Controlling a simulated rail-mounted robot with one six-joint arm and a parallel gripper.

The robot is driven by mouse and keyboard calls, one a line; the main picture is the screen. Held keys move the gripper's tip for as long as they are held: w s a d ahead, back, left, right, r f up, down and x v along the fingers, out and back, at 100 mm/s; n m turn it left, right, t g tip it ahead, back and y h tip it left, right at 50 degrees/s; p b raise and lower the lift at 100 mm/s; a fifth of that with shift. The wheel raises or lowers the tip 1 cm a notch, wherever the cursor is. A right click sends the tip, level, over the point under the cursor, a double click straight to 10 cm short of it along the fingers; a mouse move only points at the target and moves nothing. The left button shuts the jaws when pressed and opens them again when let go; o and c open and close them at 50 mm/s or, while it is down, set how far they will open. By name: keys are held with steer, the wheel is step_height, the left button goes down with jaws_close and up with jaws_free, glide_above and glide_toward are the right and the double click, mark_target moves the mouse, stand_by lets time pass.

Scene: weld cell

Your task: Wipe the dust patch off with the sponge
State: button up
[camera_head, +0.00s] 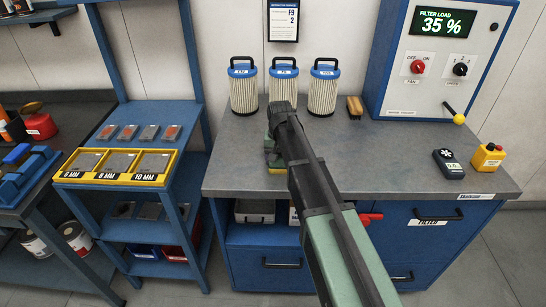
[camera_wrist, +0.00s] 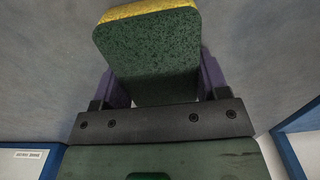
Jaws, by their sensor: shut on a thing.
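My gripper (camera_wrist: 160,84) is shut on the sponge (camera_wrist: 150,58), a block with a dark green speckled face and a yellow layer, held between two purple fingers. In the head view the sponge (camera_head: 276,166) shows only partly, green and yellow, beside my arm over the left part of the grey worktop (camera_head: 400,160). Whether it touches the worktop cannot be told. No dust patch can be clearly made out; my arm and the sponge hide part of the surface.
Three filter cartridges (camera_head: 323,92) stand along the back, with a wooden-backed brush (camera_head: 355,106) to their right. A dark handheld meter (camera_head: 448,163) and a yellow box with a red button (camera_head: 488,157) are at the right. The worktop's middle right is clear.

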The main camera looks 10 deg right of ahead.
steer(key=shift+w+d, duration=0.4)
steer(key=shift+w, duration=0.5)
steer(key=shift+w+d, duration=0.35)
steer(key=shift+w, duration=0.5)
steer(key=shift+w+d, duration=0.3)
steer(key=shift+w, duration=1.1)
steer(key=shift+w+d, duration=0.3)
steer(key=shift+w, duration=1.05)
steer(key=shift+w+d, duration=0.3)
steer(key=shift+w, duration=1.1)
steer(key=shift+s+d, duration=0.2)
steer(key=shift+d, duration=0.5)
steer(key=shift+s+d, duration=0.15)
steer(key=shift+d, duration=0.55)
steer(key=shift+s+a+f, duration=0.1)
steer(key=shift+s+a, duration=0.15)
steer(key=shift+s, duration=0.8)
steer(key=shift+s+a, duration=0.2)
steer(key=shift+s, duration=0.85)
steer(key=shift+c, duration=0.3)
steer(key=shift+s+a, duration=0.25)
steer(key=shift+s, duration=0.7)
steer(key=shift+s+a, duration=0.25)
steer(key=shift+s, duration=0.7)
steer(key=shift+s, duration=0.1)
steer(key=shift+s+a, duration=0.25)
steer(key=shift+s, duration=0.7)
steer(key=shift+s+a, duration=0.2)
steer(key=shift+s, duration=0.75)
